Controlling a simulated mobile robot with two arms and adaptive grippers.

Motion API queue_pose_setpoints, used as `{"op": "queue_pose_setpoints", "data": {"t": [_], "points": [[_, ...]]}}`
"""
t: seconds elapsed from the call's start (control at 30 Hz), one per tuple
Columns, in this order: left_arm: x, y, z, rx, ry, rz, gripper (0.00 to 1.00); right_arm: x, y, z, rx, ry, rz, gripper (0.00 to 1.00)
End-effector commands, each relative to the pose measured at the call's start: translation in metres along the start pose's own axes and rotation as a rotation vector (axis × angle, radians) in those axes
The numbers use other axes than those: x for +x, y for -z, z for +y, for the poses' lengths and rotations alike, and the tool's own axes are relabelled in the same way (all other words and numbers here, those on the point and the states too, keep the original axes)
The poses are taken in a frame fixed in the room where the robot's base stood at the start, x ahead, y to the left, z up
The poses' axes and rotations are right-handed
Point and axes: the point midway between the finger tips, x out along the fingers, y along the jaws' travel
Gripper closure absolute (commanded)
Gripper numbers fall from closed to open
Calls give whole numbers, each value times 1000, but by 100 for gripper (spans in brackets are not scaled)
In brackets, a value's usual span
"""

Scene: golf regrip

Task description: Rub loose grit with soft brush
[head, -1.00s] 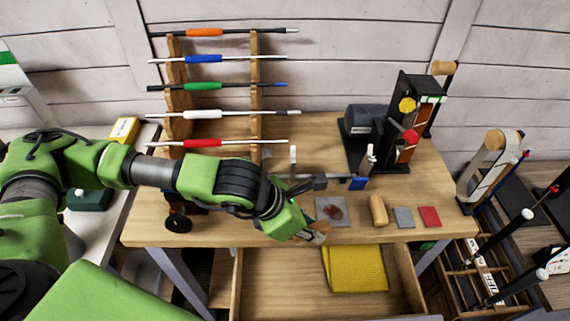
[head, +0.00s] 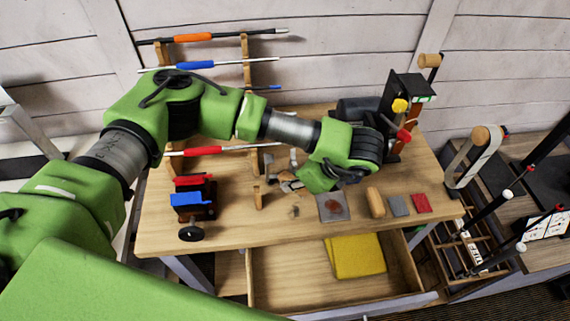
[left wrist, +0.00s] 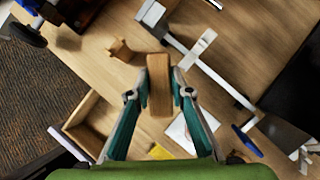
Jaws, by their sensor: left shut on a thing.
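My left gripper (head: 290,182) is shut on a wooden piece that looks like the brush. In the left wrist view the brush (left wrist: 159,85) sits upright between the two fingertips (left wrist: 159,98); its bristles are hidden. The gripper is over the workbench, left of and a little behind the grey plate (head: 322,212) with a reddish-brown patch. In the left wrist view a club shaft (left wrist: 215,75) lies across a pale holder beyond the brush; my arm hides most of it in the head view. Loose grit is too small to make out. My right gripper is not in view.
A wooden cylinder (head: 376,202), a grey pad (head: 399,205) and a red pad (head: 422,203) lie right of the plate. A small wooden piece (head: 293,212) is on the bench. The open drawer below holds a yellow cloth (head: 356,256). A grip rack (head: 247,60) stands behind.

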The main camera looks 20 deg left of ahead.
Motion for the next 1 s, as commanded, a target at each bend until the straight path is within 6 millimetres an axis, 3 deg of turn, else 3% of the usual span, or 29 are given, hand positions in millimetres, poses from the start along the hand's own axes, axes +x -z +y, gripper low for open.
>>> {"op": "queue_pose_setpoints", "data": {"t": [0.2,0.47,1.0], "points": [[-4,-6,-6,-118,-76,1,100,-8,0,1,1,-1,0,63],[2,-3,-7,-140,-89,1,100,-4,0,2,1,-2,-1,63],[44,25,-7,-138,-89,1,100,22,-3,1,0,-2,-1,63]]}}
